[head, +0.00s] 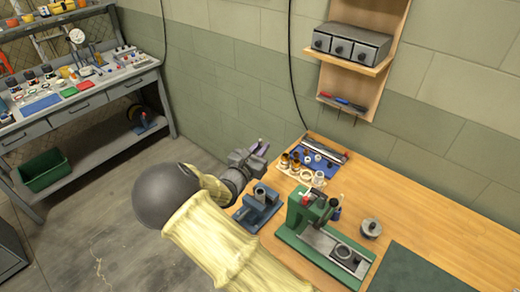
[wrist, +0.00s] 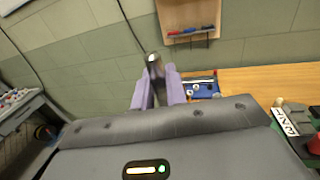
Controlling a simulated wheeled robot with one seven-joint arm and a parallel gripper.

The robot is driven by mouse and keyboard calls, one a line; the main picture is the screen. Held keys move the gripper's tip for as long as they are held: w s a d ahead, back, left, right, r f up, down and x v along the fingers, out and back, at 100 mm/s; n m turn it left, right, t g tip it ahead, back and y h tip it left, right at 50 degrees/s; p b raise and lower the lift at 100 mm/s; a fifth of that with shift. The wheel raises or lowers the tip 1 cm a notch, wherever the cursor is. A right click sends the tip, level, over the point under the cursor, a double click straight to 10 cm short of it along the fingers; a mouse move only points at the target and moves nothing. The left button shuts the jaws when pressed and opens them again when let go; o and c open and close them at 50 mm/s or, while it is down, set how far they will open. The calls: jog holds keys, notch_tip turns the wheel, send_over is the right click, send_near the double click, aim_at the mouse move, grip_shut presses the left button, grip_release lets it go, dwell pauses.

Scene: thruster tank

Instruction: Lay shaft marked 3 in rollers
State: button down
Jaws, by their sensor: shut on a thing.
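My gripper (head: 260,149) is raised in the air near the wall, left of the wooden bench's back corner. In the wrist view its purple fingers (wrist: 157,90) are shut on a grey metal shaft (wrist: 153,59), whose rounded end sticks out past the fingertips. Most of the shaft is hidden between the fingers, and no number on it can be read. In the head view the shaft is too small to make out clearly. I cannot pick out the rollers for certain in either view.
The wooden bench (head: 440,215) holds a blue vise (head: 258,204), a green press (head: 318,236), a round grey part (head: 370,228) and a dark green mat (head: 415,281). Small parts stand on a white tray (head: 290,174) beside a blue mat (head: 326,165). A shelf (head: 371,70) hangs above.

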jog(key=shift+r+p, duration=1.35)
jog(key=shift+r, duration=0.85)
